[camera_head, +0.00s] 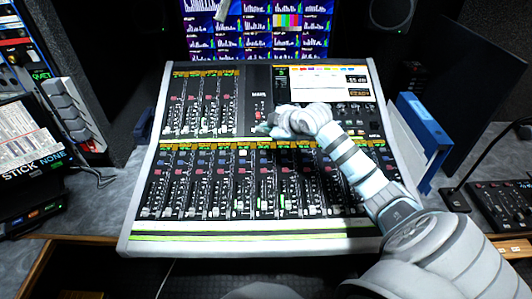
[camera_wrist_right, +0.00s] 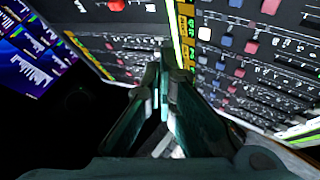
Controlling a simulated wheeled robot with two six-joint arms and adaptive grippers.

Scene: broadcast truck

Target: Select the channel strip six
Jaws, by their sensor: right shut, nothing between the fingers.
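The mixing console (camera_head: 190,236) lies in the middle of the head view, with an upper left bank and a long lower bank of channel strips (camera_head: 217,180). Strip numbers are too small to read, so I cannot tell which one is six. My right gripper (camera_head: 268,128) is shut and empty over the middle of the console, near the divide between the banks. In the right wrist view its fingertips (camera_wrist_right: 172,52) meet close to a lit yellow-green line and a column of coloured buttons (camera_wrist_right: 225,42). Contact with the panel cannot be told. My left gripper is not in view.
Screens with meters (camera_head: 260,30) stand behind the console. A blue binder (camera_head: 424,122) stands at its right, with a small control panel (camera_head: 500,205) farther right. Rack gear and a white fader unit (camera_head: 70,110) are at the left.

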